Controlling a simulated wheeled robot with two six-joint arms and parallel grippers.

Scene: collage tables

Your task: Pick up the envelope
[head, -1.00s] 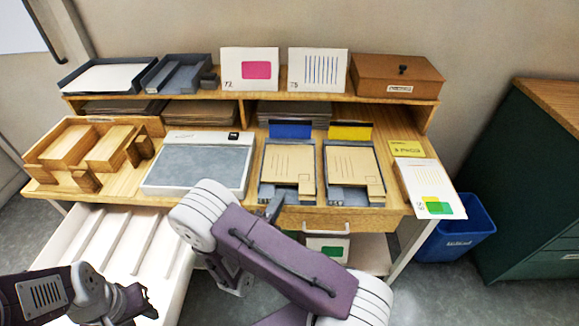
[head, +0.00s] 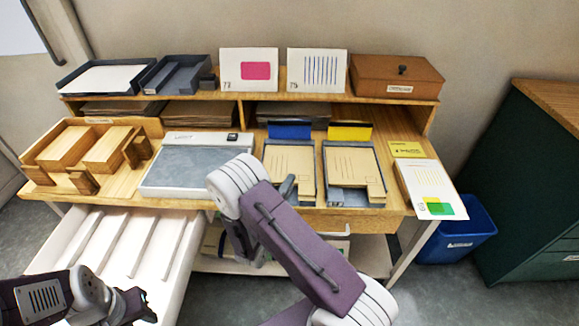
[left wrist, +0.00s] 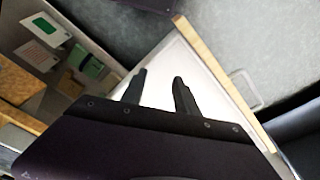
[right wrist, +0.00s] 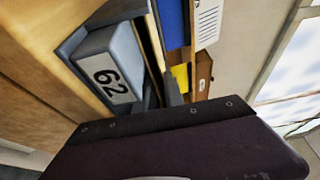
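Two stacks of tan envelopes lie in grey trays on the desk in the head view: the left envelope (head: 288,158), below a blue divider, and the right envelope (head: 348,160), below a yellow divider. My right gripper (head: 287,186) is at the front edge of the left tray, partly hidden by my own arm. In the right wrist view, a dark finger shows beside a grey tray front (right wrist: 115,65) labelled 62. Whether it grips an envelope is unclear. My left gripper (left wrist: 158,90) is open and empty above the white drawer (left wrist: 165,70).
A grey-topped scale (head: 197,165) stands left of the trays and a wooden organizer (head: 50,135) farther left. The white drawer (head: 125,250) is pulled out at front left. White envelopes (head: 425,175) lie at the right edge, above a blue bin (head: 462,225).

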